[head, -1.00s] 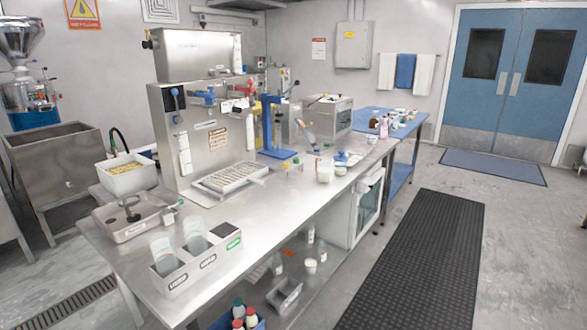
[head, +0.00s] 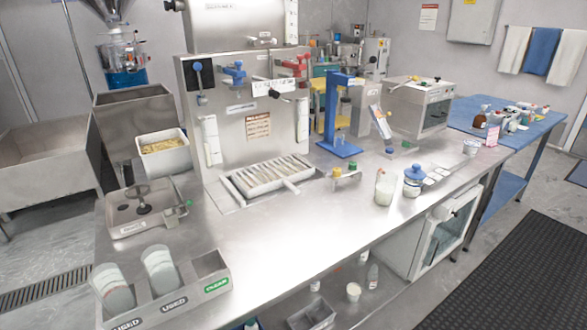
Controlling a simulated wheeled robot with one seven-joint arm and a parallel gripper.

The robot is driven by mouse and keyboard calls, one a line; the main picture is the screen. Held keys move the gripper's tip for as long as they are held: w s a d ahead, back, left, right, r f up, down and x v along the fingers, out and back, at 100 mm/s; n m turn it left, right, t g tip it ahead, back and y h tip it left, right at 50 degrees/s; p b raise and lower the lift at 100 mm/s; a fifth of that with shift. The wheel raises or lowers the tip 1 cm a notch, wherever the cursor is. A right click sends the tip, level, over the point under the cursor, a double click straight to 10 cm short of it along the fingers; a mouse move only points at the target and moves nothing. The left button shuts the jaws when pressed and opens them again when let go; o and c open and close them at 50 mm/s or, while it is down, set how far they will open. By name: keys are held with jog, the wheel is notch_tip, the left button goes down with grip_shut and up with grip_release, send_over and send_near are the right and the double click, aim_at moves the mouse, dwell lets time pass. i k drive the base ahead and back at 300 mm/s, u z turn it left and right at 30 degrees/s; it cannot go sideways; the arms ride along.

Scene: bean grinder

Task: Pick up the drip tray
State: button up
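The drip tray (head: 262,177) is a pale slatted tray at the foot of the tall steel machine (head: 248,124). It lies on the steel counter, with a light bar or handle (head: 291,187) reaching out over its front right side. Nothing stands on its slats that I can make out. My gripper is not in the head view, so I cannot see whether it is open or shut.
A steel basin (head: 144,211) and a three-slot caddy (head: 172,298) are left of the tray. Small yellow and red pegs (head: 345,172), a milky jar (head: 384,189) and a blue-lidded jar (head: 414,179) stand to the right. The counter (head: 285,235) before the tray is clear.

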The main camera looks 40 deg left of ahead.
aim_at(254, 181)
jog(key=u, duration=0.4)
jog(key=i, duration=1.1)
jog(key=u, duration=1.05)
jog(key=i, duration=0.6)
jog(key=u, duration=0.35)
